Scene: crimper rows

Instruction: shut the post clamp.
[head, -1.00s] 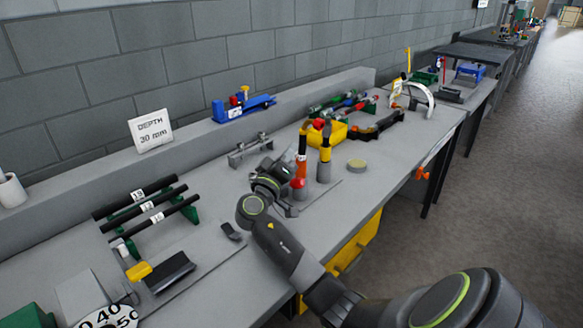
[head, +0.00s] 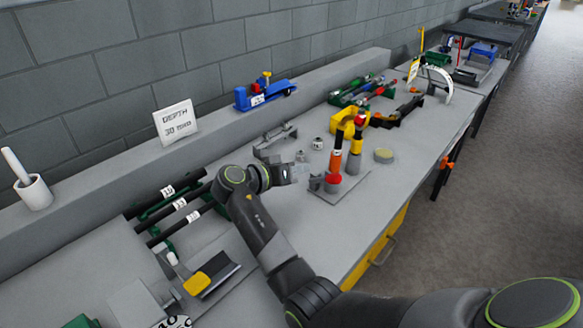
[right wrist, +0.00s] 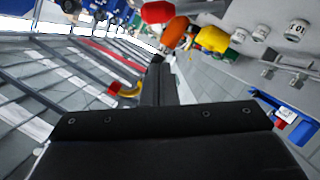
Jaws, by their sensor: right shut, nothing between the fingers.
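Two upright posts or handles stand close together on a thin grey plate (head: 350,190) on the bench. One is orange and red (head: 335,160), the other yellow with a grey lower part (head: 355,150). Which part is the post clamp, and whether it is open, I cannot tell for sure. My right gripper (head: 298,170) is shut and empty, left of the posts and apart from them. In the right wrist view its dark fingers (right wrist: 158,65) point towards red (right wrist: 157,12), orange (right wrist: 175,32) and yellow (right wrist: 213,38) knobs. My left gripper is not in view.
Dark rods on green stands (head: 175,210) lie left of my arm. A grey bracket (head: 275,140) and small marked cylinders (head: 317,143) are behind the gripper. A blue tool (head: 265,92) sits on the ledge. A round yellowish disc (head: 384,155) lies right of the posts.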

